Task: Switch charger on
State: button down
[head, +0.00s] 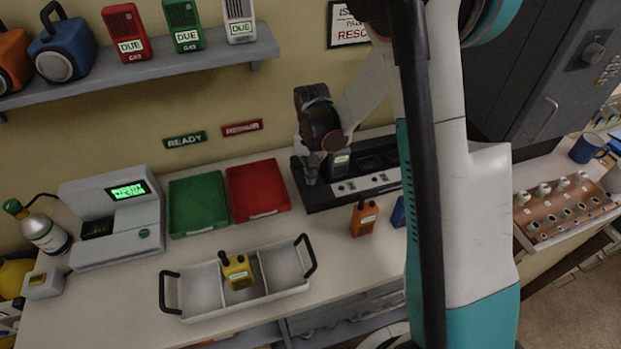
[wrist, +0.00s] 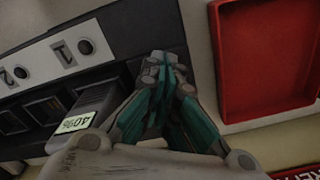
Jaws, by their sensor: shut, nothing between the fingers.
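The charger (head: 340,194) is a long black dock with a pale strip along its front, standing on the bench. In the wrist view the charger (wrist: 125,22) shows slots and dark round spots beside the numbers 1 and 2. No switch can be made out; the fingers cover part of that end.
A red tray (head: 283,205) and a green tray (head: 176,218) lie left of the charger. An orange radio (head: 363,219) stands in front of it. A divided carrier (head: 200,293) holds a yellow radio (head: 237,272). My arm hides the charger's right end.

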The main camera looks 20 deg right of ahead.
jog(key=shift+f+b, duration=0.4)
jog(key=shift+f, duration=0.15)
jog(key=shift+r, duration=0.2)
jog(key=shift+r+p, duration=1.85)
jog(key=shift+r, duration=1.5)
